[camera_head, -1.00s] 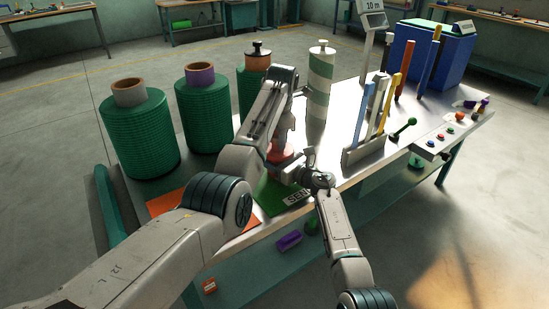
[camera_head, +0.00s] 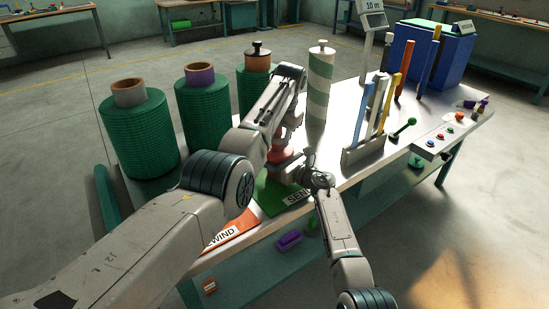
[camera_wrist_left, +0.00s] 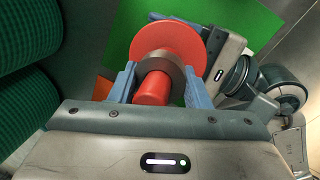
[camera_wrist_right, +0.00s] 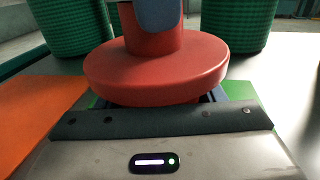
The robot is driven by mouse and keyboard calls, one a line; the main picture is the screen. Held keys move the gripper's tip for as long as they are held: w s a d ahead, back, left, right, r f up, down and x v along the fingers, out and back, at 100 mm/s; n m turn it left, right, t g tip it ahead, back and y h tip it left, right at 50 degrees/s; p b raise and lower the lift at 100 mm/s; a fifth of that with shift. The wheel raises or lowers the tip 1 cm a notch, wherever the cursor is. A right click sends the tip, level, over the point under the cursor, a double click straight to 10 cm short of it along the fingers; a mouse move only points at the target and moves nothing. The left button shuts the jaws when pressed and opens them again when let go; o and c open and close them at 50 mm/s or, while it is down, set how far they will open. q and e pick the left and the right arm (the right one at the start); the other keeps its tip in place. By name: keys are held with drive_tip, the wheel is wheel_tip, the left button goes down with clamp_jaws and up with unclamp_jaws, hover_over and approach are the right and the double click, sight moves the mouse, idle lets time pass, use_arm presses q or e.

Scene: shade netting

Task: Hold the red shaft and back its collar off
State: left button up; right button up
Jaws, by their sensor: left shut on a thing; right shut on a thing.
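The red shaft (camera_wrist_left: 152,88) stands upright with a wide red flange (camera_wrist_right: 157,68), and part of it shows in the head view (camera_head: 280,155). A dark grey collar (camera_wrist_left: 178,76) sits around the shaft in the left wrist view. My left gripper (camera_wrist_left: 160,84) has its blue fingers shut on the collar from both sides. One of its fingers shows above the flange in the right wrist view. My right gripper (camera_wrist_right: 160,98) is shut on the shaft's lower part, just under the flange; its fingertips are mostly hidden by the flange.
Green netting rolls (camera_head: 140,135) stand at the left of the table. A green mat (camera_head: 270,195) and an orange mat (camera_head: 235,230) lie near the front edge. A striped roll (camera_head: 320,85) and a rack of coloured bars (camera_head: 363,150) stand to the right.

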use_arm(q)
drive_tip(key=shift+w+a, duration=0.1)
drive_tip(key=o, duration=1.4)
drive_tip(key=shift+r, duration=1.5)
drive_tip(key=m, duration=0.3)
drive_tip(key=shift+m+h, duration=0.4)
drive_tip(key=m, duration=0.5)
drive_tip(key=shift+t+h, duration=0.3)
drive_tip(key=shift+h, duration=0.1)
